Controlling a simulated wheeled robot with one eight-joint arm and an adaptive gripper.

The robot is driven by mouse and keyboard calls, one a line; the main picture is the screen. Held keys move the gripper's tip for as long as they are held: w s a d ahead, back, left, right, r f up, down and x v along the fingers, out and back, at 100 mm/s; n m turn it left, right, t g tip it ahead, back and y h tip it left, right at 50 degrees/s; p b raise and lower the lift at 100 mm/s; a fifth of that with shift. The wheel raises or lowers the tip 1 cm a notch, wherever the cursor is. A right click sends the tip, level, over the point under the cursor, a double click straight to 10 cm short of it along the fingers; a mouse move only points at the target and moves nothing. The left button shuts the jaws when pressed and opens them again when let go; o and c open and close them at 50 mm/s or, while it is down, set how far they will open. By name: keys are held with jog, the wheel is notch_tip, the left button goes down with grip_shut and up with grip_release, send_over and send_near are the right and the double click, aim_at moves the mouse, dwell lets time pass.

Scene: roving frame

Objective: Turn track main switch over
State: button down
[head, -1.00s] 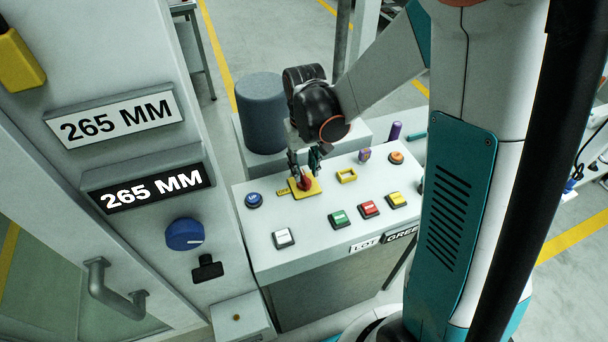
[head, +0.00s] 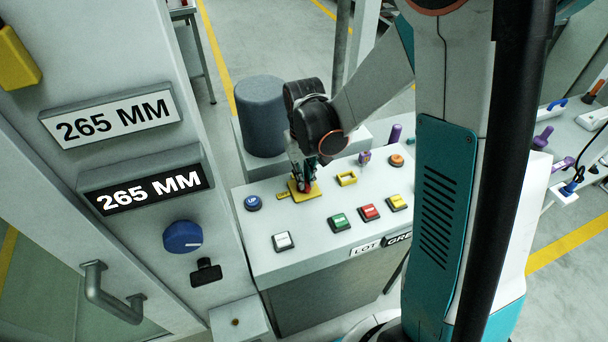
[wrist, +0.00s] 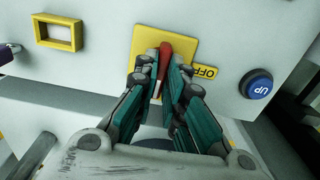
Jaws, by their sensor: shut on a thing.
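The track main switch has a red handle (wrist: 167,52) on a yellow plate (head: 297,196) on top of the pale control console. The plate (wrist: 150,38) also shows in the wrist view, with a yellow OFF label (wrist: 204,71) beside it. My gripper (head: 306,183) is over the plate in the head view. In the wrist view my gripper (wrist: 164,72) has its two teal-backed fingers closed on either side of the red handle. The fingers hide the handle's lower part.
A blue UP button (head: 253,202), a white button (head: 283,241), and green (head: 339,221), red (head: 370,210) and yellow (head: 397,202) buttons sit around it. An empty yellow frame (head: 346,178) is close by. A dark cylinder (head: 261,116) stands behind.

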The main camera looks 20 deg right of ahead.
jog(key=n+b, duration=0.1)
jog(key=n, duration=0.3)
jog(key=shift+n, duration=0.4)
jog(key=n+b, duration=0.1)
jog(key=n, duration=0.8)
jog(key=shift+n+b, duration=0.4)
jog(key=shift+n, duration=1.7)
jog(key=c, duration=1.7)
grip_release()
jog(key=shift+r, duration=0.1)
